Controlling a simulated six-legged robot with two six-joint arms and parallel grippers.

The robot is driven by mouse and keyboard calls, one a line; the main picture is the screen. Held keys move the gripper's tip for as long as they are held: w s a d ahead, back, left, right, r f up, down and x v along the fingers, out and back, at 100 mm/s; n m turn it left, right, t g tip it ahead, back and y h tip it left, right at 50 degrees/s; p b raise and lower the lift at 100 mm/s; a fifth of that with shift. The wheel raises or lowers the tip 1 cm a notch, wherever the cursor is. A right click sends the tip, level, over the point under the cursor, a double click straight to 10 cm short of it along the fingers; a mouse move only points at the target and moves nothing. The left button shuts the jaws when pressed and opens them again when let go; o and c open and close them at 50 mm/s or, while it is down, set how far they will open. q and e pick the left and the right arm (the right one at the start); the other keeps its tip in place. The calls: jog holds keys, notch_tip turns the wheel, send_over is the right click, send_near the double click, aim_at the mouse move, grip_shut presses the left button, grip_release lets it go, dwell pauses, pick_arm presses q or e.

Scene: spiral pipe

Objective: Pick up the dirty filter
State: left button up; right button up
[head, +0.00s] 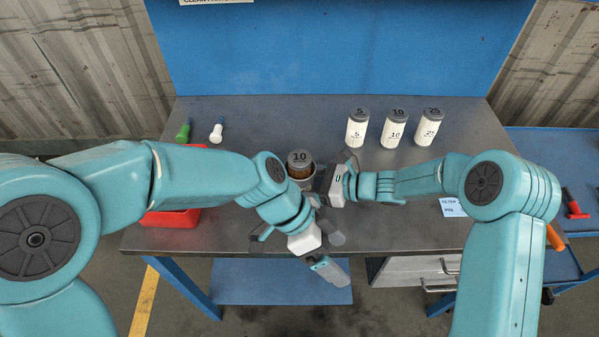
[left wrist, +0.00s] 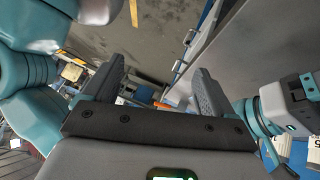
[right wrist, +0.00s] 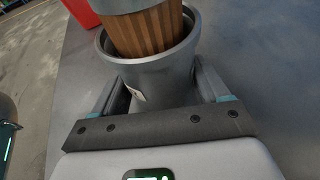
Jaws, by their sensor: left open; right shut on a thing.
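The dirty filter (head: 299,170), brown and pleated with a dark cap marked 10, stands in a grey cup-shaped housing above the table, partly hidden by my left arm in the head view. In the right wrist view the brown pleats (right wrist: 145,33) rise out of the open housing (right wrist: 160,75). My right gripper (right wrist: 160,88) is shut on the housing, one finger on each side. My left gripper (head: 305,245) is open and empty near the table's front edge, in front of the housing. Its spread fingers (left wrist: 157,85) hold nothing.
White filters marked 5 (head: 357,130), 10 (head: 394,130) and 25 (head: 427,128) stand at the table's back right. A red bin (head: 172,218) is at the left, partly behind my arm. Green-handled (head: 184,132) and white-handled (head: 216,133) tools stand at the back left.

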pick_arm(q)
jog(key=w+a+r+n+t+y, duration=0.3)
jog(key=w+a+r+n, duration=0.15)
jog(key=w, duration=0.45)
pick_arm(e)
jog(key=shift+w+f, duration=0.1)
jog(key=shift+w, duration=0.05)
pick_arm(q)
jog(key=n+t+y, duration=0.2)
jog(key=n+t, duration=0.2)
jog(key=n, duration=0.2)
send_near(297, 159)
jog(key=x, duration=0.9)
jog(key=shift+d+f, duration=0.1)
jog(key=shift+f, duration=0.2)
jog(key=c, duration=1.5)
notch_tip(297, 159, up, 18)
jog(key=shift+r, duration=0.1)
jog(key=shift+c, duration=0.2)
